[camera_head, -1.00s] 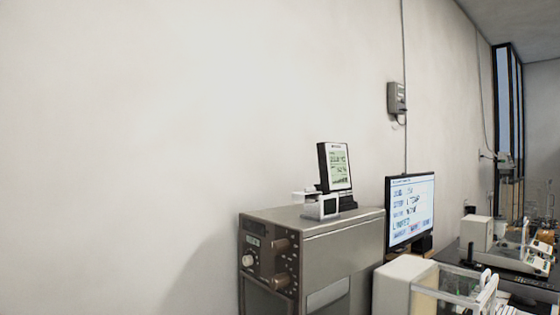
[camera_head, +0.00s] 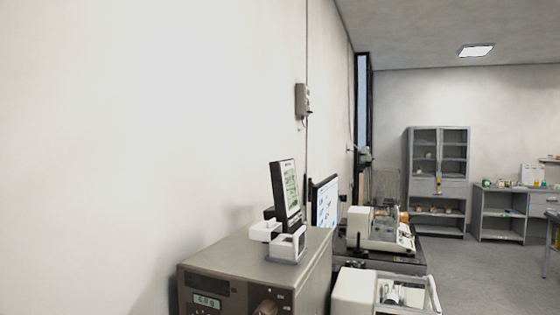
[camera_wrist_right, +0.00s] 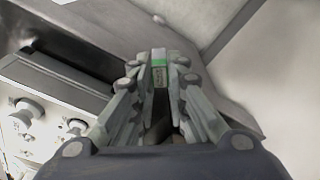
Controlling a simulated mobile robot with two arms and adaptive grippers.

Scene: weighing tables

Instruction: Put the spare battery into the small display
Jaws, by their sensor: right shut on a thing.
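The spare battery (camera_wrist_right: 160,72), pale with a green band, is between the fingers of my right gripper (camera_wrist_right: 160,80) in the right wrist view. The fingers are shut on it and hide its lower part. The small display (camera_head: 287,188) stands upright on a dark stand on top of a grey-brown cabinet in the head view. A white open-fronted piece (camera_head: 288,245) is in front of it. I cannot tell whether that piece belongs to the display. Neither gripper shows in the head view.
The cabinet (camera_head: 240,262) has knobs and a lit readout on its front. A monitor (camera_head: 325,202) and white weighing instruments (camera_head: 372,230) stand beyond it. A wall box (camera_head: 302,101) hangs above. Grey shelves (camera_head: 437,170) are at the back, with open floor before them.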

